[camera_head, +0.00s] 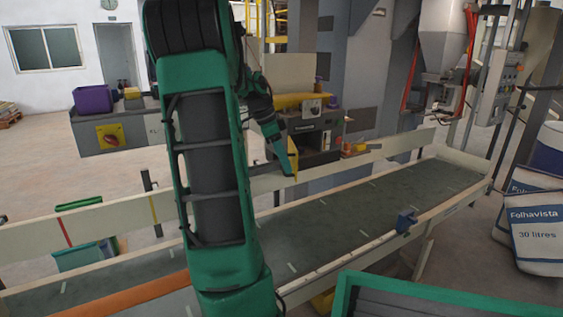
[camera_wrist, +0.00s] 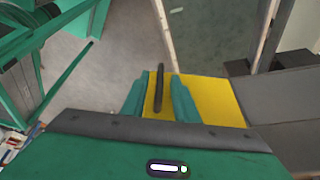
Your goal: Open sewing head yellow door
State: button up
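The yellow door (camera_wrist: 222,100) shows in the wrist view as a flat yellow panel with a dark upright handle (camera_wrist: 160,88). My gripper (camera_wrist: 160,100) is in front of it, with its two green fingers apart, one on each side of the handle. Gaps show between the fingers and the handle, so it is not gripped. In the head view my gripper (camera_head: 288,165) reaches over the conveyor to the dark sewing head (camera_head: 318,135). A narrow strip of the yellow door (camera_head: 293,150) shows there beside my gripper; my arm and gripper hide part of it.
The conveyor (camera_head: 345,208) with pale side rails runs across in front of me. A blue sensor block (camera_head: 405,220) sits on its near rail. A bench with a purple bin (camera_head: 93,99) stands behind left. White sacks (camera_head: 535,230) stand at right.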

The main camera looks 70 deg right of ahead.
jog(key=v, duration=1.1)
jog(key=shift+f, duration=0.1)
dwell(0.4)
jog(key=w+a+f+n+t, duration=0.1)
jog(key=a+f+n, duration=0.4)
jog(key=a+n, duration=0.3)
jog(key=a+f+n+t+y, duration=0.1)
jog(key=a+f+n, duration=0.5)
jog(key=a, duration=1.1)
jog(key=w+a+f+n+t+y, duration=0.1)
jog(key=a+f+n+t, duration=0.1)
jog(key=a+f+n, duration=0.4)
jog(key=a+n, duration=0.4)
jog(key=a, duration=0.2)
jog(key=shift+w+a+f+n, duration=0.15)
jog(key=shift+w+a+n, duration=0.25)
